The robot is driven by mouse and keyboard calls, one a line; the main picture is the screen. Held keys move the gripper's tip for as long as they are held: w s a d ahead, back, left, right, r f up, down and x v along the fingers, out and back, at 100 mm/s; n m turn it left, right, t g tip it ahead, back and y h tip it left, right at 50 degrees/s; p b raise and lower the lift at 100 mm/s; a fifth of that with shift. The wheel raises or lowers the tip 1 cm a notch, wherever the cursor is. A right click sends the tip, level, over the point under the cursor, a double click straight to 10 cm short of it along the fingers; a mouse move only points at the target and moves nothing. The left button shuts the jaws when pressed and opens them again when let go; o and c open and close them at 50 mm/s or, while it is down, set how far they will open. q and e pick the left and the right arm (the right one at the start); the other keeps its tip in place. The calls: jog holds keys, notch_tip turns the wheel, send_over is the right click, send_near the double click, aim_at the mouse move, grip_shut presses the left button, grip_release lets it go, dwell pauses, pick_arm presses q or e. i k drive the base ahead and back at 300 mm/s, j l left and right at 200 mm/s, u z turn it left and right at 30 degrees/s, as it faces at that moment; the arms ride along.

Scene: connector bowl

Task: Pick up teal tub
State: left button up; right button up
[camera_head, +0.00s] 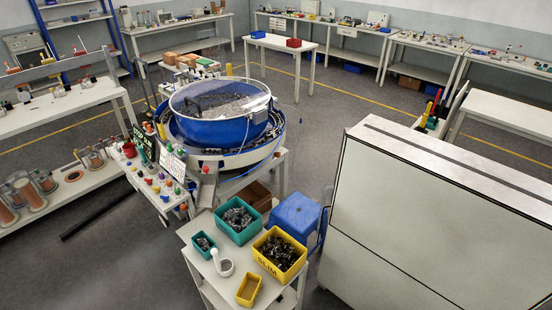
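Two teal tubs stand on a small white table (199,267) in the lower middle of the head view. The larger teal tub (239,239) is at the back of the table and holds dark small parts. The smaller teal tub (206,254) is to its left and nearer, also with dark parts inside. Neither of my grippers is in view, so nothing shows of their state or their distance from the tubs.
A yellow bin (285,277) with dark parts and a small yellow tray (248,290) share the table. A white scoop-like item (225,267) lies between. A blue stool (296,214) stands behind, a large white cabinet (430,225) to the right, a blue bowl machine (222,133) beyond.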

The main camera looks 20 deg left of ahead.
aim_at(202, 243)
jog(key=u, duration=1.45)
